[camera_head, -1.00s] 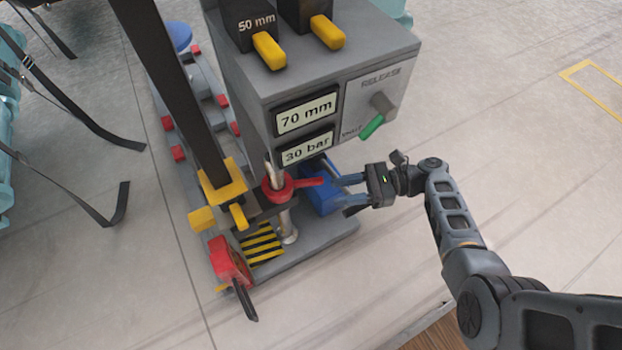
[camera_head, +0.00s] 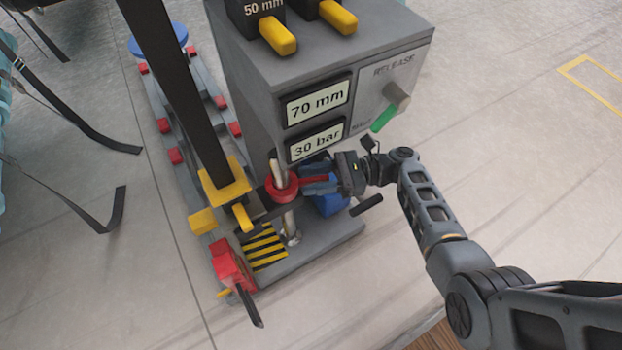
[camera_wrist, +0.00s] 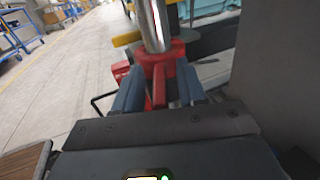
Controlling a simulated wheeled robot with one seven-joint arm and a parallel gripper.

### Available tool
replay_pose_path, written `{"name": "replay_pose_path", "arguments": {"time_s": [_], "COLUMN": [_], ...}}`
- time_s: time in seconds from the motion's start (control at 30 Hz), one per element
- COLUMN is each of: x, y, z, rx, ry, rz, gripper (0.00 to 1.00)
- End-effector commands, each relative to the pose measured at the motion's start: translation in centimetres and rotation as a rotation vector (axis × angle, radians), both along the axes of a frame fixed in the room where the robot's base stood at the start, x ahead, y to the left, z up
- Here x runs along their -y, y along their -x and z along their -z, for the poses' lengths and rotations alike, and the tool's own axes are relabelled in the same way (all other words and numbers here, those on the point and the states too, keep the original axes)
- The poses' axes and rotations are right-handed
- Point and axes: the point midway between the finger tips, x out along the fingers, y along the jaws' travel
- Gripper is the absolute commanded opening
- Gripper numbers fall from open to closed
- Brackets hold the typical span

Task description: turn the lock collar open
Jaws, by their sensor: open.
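The lock collar (camera_head: 281,190) is a red ring around an upright metal rod (camera_head: 277,172), with a red handle sticking out to the right. My gripper (camera_head: 318,183) is at the collar's right side, its blue-grey fingers on either side of the handle. In the wrist view, the red collar (camera_wrist: 160,60) and its handle sit between the two open fingers (camera_wrist: 158,85). I cannot tell whether a finger touches the handle. The rod rises through the collar and out of the top of the wrist view.
The grey console (camera_head: 320,60) with "70 mm" and "30 bar" displays stands just above my gripper, with a green-tipped release lever (camera_head: 384,117). A dark post with a yellow clamp (camera_head: 223,184) stands to the left. The floor at right is clear.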

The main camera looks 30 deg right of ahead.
Motion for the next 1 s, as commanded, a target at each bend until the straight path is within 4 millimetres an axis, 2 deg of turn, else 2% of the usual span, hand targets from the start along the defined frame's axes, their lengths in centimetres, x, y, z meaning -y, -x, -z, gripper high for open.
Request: {"name": "replay_pose_path", "arguments": {"time_s": [0.37,0.77,1.0], "x": [-0.55,-0.55,-0.54], "y": [-0.2,-0.2,-0.19], "z": [0.0,0.0,0.0], "rx": [0.0,0.0,0.0], "ry": [0.0,0.0,0.001], "rz": [0.001,0.001,0.001], "gripper": [0.39,0.01,0.0]}}
